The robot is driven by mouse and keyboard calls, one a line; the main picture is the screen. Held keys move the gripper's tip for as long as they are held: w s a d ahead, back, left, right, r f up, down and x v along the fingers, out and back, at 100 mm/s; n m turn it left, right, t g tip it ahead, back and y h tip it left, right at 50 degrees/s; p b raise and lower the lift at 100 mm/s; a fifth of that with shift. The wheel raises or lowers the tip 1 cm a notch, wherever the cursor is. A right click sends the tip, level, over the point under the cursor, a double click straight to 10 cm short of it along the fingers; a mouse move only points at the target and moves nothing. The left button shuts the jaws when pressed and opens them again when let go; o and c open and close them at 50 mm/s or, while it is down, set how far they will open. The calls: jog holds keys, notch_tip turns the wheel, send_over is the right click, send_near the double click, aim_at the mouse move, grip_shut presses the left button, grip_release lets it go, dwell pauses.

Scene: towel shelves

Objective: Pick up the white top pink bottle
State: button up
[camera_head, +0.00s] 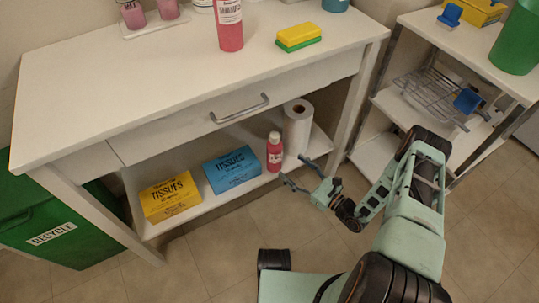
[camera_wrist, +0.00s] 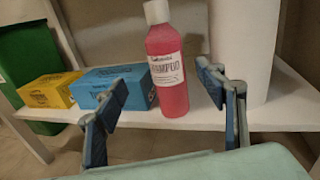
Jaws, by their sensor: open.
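A pink bottle (camera_head: 274,152) with a white label stands upright on the lower shelf, between a blue tissue box and a paper roll. In the wrist view the pink bottle (camera_wrist: 166,65) shows a whitish cap and a label reading shampoo. My gripper (camera_head: 293,168) is open and empty, in front of the shelf and just short of the bottle. In the wrist view my gripper (camera_wrist: 161,80) has its fingers spread, with the bottle beyond and between them. Another pink bottle (camera_head: 230,30) stands on the tabletop; its top is cut off by the frame.
The blue tissue box (camera_head: 232,170) and a yellow tissue box (camera_head: 170,198) are left of the bottle. The white paper roll (camera_head: 297,127) stands close on its right. The tabletop (camera_head: 130,85) overhangs the shelf. A metal rack (camera_head: 436,92) is on the right cart.

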aim_at(280, 156)
jog(key=shift+m+t, duration=0.5)
jog(key=shift+m, duration=0.2)
jog(key=b+x, duration=0.1)
jog(key=x, duration=0.2)
jog(key=b+x, duration=0.1)
jog(key=x, duration=0.3)
jog(key=f+b+x, duration=0.1)
jog(key=x, duration=0.3)
jog(key=shift+w+d+f+b, duration=0.15)
jog(key=shift+b, duration=0.15)
jog(key=c, duration=1.7)
